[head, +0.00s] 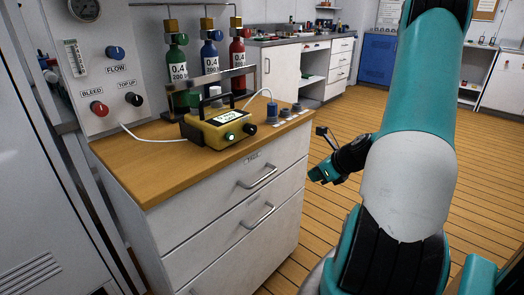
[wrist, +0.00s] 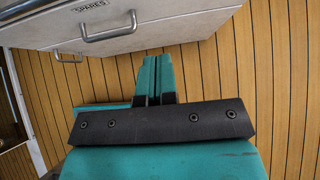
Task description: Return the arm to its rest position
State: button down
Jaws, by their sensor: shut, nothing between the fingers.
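My arm (head: 415,100) rises on the right side of the head view, teal with a pale grey section. My gripper (head: 314,174) hangs in the air beside the right side of the white drawer cabinet (head: 235,215), below the level of its wooden top. In the wrist view, the two teal fingers of my gripper (wrist: 156,58) lie together with nothing between them. They point toward the cabinet's drawer front (wrist: 140,35) and the floor. The gap to the cabinet is hard to judge.
A yellow device (head: 220,128) with a white cable sits on the cabinet top, before green, blue and red cylinders (head: 237,60). A panel (head: 105,65) with knobs stands at left. Drawer handles (head: 258,177) stick out. The plank floor (head: 330,120) behind is clear.

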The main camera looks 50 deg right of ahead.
jog(key=w+a+r+n+g+y, duration=0.1)
jog(key=w+a+r+n+y, duration=0.15)
jog(key=a+n, duration=0.3)
jog(key=w+a+r+n+g+y, duration=0.1)
jog(key=w+a+r+n, duration=0.3)
jog(key=a, duration=0.3)
jog(key=s+a+r+n+g+y, duration=0.1)
jog(key=a+r+n+g, duration=0.15)
jog(key=a+n, duration=0.5)
jog(key=s+a+r+n+g+y, duration=0.1)
jog(key=a+r+n, duration=0.2)
jog(key=a+n, duration=0.5)
jog(key=s+a+r+n+g+h, duration=0.1)
jog(key=s+a+r+n+g, duration=0.15)
jog(key=s+a+n, duration=0.55)
jog(key=s+a+r+n+g+h, duration=0.1)
jog(key=s+a+r+n, duration=0.3)
jog(key=s+a+n, duration=0.45)
notch_tip(320, 180, up, 22)
jog(key=w+d+n+p, duration=0.1)
jog(key=w+d+p, duration=0.1)
jog(key=p, duration=2)
jog(key=shift+w, duration=0.2)
